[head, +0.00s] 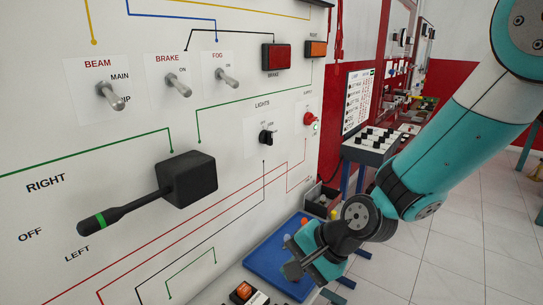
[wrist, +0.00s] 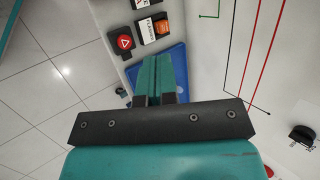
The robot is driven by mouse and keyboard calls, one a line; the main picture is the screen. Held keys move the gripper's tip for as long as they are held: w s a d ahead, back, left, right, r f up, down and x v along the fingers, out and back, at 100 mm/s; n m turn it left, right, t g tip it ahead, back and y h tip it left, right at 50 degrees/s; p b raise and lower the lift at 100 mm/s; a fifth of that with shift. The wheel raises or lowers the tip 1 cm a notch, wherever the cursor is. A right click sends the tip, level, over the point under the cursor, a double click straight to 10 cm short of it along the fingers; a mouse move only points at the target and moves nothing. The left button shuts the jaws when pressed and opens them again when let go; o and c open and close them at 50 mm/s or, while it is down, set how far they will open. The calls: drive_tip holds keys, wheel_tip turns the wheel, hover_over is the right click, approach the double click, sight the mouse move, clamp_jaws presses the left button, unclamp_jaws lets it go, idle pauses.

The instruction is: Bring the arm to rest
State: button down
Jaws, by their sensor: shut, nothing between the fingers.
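My gripper (head: 291,266) hangs low in the head view, in front of the lower part of the white trainer panel (head: 225,160). It points down and to the left, at the end of my teal and white arm, which comes in from the upper right. In the wrist view the two teal fingers (wrist: 155,60) lie side by side, closed together with nothing between them. The fingers appear apart from the panel and its switches. A blue tray (head: 262,268) shows behind the gripper, and it also shows in the wrist view (wrist: 178,60).
The panel carries a black stalk lever (head: 130,210), toggle switches, a rotary lights knob (head: 266,137) and a red supply button (head: 309,118). Small hazard and washer switches (wrist: 122,41) sit near the tray. Open tiled floor (head: 460,240) lies to the right.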

drive_tip(key=s+d+r+n+g+h, duration=0.1)
drive_tip(key=s+d+r+n, duration=0.4)
drive_tip(key=s, duration=0.3)
drive_tip(key=s+d+r+n+g+h, duration=0.1)
drive_tip(key=s+d+r+n+h, duration=0.1)
drive_tip(key=s+d+r+n, duration=0.3)
drive_tip(key=s+r+n, duration=0.3)
drive_tip(key=shift+s+d, duration=0.2)
drive_tip(key=shift+s, duration=0.15)
drive_tip(key=shift+r, duration=0.1)
